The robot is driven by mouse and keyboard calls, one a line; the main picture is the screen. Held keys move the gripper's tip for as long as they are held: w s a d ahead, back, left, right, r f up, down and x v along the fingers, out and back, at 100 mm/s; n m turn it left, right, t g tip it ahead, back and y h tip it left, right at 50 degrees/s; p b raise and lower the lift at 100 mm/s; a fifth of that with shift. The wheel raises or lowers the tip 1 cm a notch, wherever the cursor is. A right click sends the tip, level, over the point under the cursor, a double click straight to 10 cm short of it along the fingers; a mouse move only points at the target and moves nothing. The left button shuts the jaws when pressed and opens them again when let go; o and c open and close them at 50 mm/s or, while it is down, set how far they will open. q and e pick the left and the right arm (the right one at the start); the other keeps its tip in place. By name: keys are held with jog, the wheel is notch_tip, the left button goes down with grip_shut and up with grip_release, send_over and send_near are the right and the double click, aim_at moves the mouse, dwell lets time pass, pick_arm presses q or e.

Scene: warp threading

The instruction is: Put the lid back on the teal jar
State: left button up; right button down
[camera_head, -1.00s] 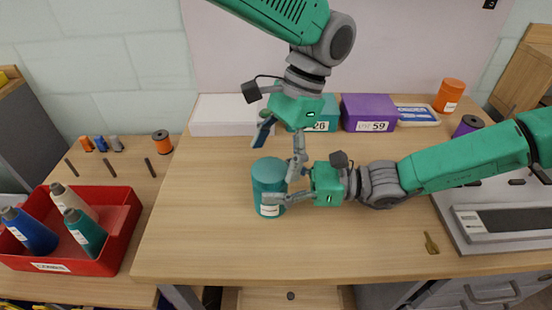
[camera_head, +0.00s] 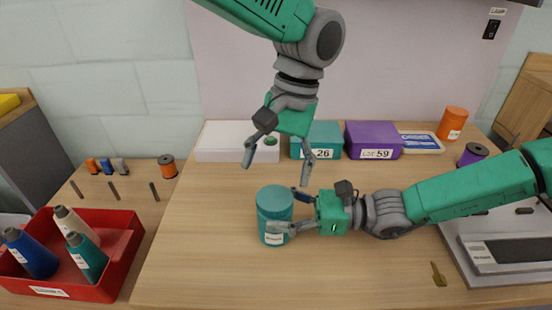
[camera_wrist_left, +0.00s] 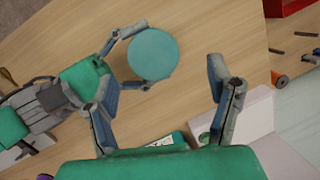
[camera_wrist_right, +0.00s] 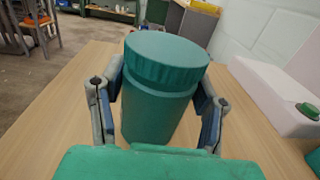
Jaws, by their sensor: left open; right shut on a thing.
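The teal jar (camera_head: 275,228) stands upright near the middle of the table. A teal ribbed lid (camera_wrist_right: 167,60) sits on its top and looks level in the right wrist view. The lid (camera_head: 274,199) also shows in the head view, and as a plain round top (camera_wrist_left: 153,54) in the left wrist view. My right gripper (camera_head: 284,212) comes from the right and is shut around the jar's body, below the lid. My left gripper (camera_head: 277,170) is open and empty, above and behind the jar, with its fingers pointing down and clear of the lid.
Behind stand a white box (camera_head: 222,142), a teal box (camera_head: 324,138) and a purple box (camera_head: 373,138). A small green object (camera_head: 270,141) shows by the white box. A red bin (camera_head: 118,240) with cones is at left, a grey device (camera_head: 510,250) at right.

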aim_at(275, 197)
pick_arm(q)
jog(key=n, duration=0.3)
jog(key=r+n+h, duration=0.1)
jog(key=n, duration=0.2)
jog(key=shift+s+a+r+n+t, duration=0.1)
jog(key=shift+s+a+n+t, duration=0.05)
jog(key=shift+n+t, duration=0.2)
jog(key=n, duration=0.3)
jog(key=n+t+h, duration=0.1)
jog(key=n, duration=0.1)
jog(key=shift+s+r, duration=0.2)
jog(key=shift+r, duration=0.2)
jog(key=shift+f, duration=4)
